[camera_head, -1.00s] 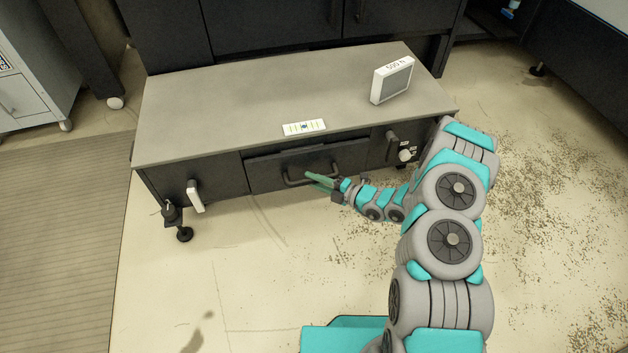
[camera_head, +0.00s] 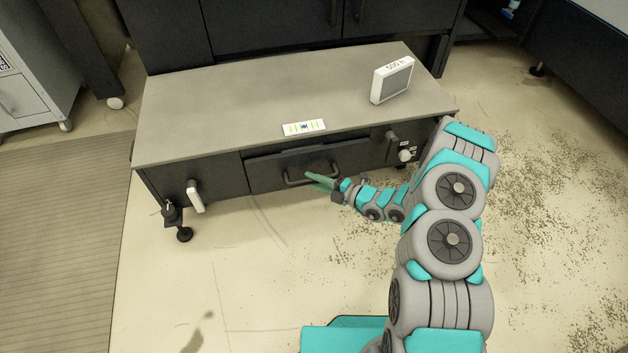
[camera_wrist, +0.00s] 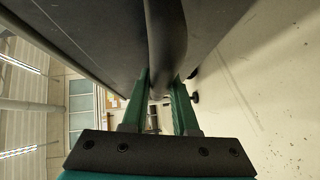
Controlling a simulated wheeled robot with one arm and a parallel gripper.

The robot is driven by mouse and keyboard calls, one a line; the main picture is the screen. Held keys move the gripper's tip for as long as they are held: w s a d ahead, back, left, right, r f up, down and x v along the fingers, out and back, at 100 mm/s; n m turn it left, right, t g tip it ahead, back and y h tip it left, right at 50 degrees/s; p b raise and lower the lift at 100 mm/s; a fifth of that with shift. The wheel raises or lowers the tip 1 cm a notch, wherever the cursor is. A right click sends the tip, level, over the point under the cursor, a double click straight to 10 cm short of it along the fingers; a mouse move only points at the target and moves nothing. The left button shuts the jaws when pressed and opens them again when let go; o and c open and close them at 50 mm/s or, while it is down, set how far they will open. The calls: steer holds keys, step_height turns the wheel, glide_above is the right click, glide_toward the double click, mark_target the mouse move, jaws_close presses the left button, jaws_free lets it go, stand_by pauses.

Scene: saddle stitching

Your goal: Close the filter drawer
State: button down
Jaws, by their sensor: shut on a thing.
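The filter drawer (camera_head: 268,172) is the dark middle front of the low grey-topped unit. Its front sits nearly flush with the unit, with a dark line along its top edge; I cannot tell whether a small gap is left. A dark bar handle (camera_head: 296,183) runs across it. My gripper (camera_head: 320,180) is at the right part of this handle, with its green fingers pointing left. In the wrist view, the fingers (camera_wrist: 160,98) are on both sides of the dark handle (camera_wrist: 165,40) and shut on it.
A white-edged display box (camera_head: 392,80) and a label card (camera_head: 304,127) are on the unit's top (camera_head: 220,110). A white lever (camera_head: 195,196) is at the front left, and a pale knob (camera_head: 405,155) at the front right. The floor before the unit is clear; debris lies at right.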

steer(key=shift+w+a+b, duration=0.15)
steer(key=shift+w+b, duration=0.15)
steer(key=shift+w, duration=0.3)
steer(key=shift+w+a+b, duration=0.15)
steer(key=shift+w+b, duration=0.15)
steer(key=shift+w, duration=0.3)
steer(key=c, duration=0.7)
jaws_free()
steer(key=v, duration=0.7)
steer(key=shift+s+d, duration=0.25)
steer(key=shift+d, duration=0.05)
